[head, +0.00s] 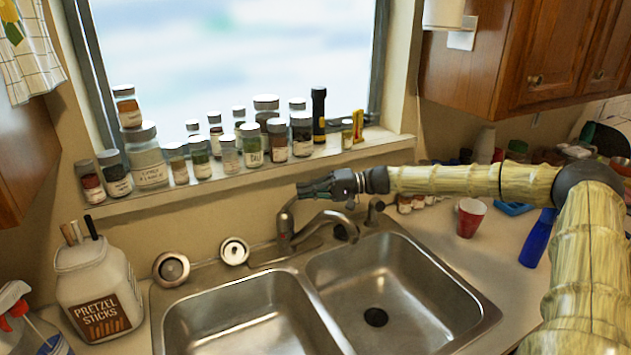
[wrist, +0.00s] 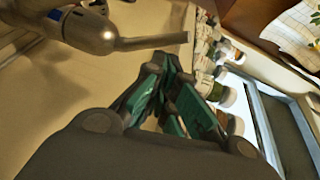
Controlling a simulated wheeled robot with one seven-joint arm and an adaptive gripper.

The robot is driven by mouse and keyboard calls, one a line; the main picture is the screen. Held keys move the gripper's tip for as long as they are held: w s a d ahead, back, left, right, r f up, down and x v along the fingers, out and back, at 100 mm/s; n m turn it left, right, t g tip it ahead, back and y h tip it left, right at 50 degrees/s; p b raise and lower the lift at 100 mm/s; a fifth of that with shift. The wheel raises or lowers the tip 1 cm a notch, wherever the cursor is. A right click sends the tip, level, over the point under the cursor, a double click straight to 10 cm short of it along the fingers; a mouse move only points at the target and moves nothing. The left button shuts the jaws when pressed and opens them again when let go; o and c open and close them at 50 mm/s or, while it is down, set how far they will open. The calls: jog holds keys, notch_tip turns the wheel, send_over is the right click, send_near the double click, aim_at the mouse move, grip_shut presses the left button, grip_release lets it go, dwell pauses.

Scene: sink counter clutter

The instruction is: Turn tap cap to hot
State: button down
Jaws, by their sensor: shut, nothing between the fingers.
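The metal tap (head: 286,228) stands behind the double sink, with its spout curving out to the right over the divider. Its cap, with a lever, is at the top of the tap, close to my gripper (head: 304,190). In the wrist view the tap cap (wrist: 95,33) is at the upper left, and its lever (wrist: 152,43) points right, past my fingertips (wrist: 168,75). A small blue mark shows on the cap. My gripper is shut and empty, with dark green fingers. A gap seems to separate the fingers from the lever; contact is unclear in the head view.
Several spice jars (head: 228,153) line the window sill just behind my gripper. The double sink (head: 240,310) is empty. A pretzel sticks jar (head: 98,290) stands left; a red cup (head: 470,217) and blue bottle (head: 538,238) stand right, near my arm.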

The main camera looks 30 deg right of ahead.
jog(key=shift+s+f, duration=0.15)
jog(key=shift+f, duration=0.1)
jog(key=shift+s+a, duration=0.1)
dwell(0.3)
jog(key=s+b, duration=0.1)
jog(key=b, duration=0.2)
jog(key=shift+s+a, duration=0.1)
jog(key=shift+a, duration=0.3)
jog(key=shift+r, duration=0.1)
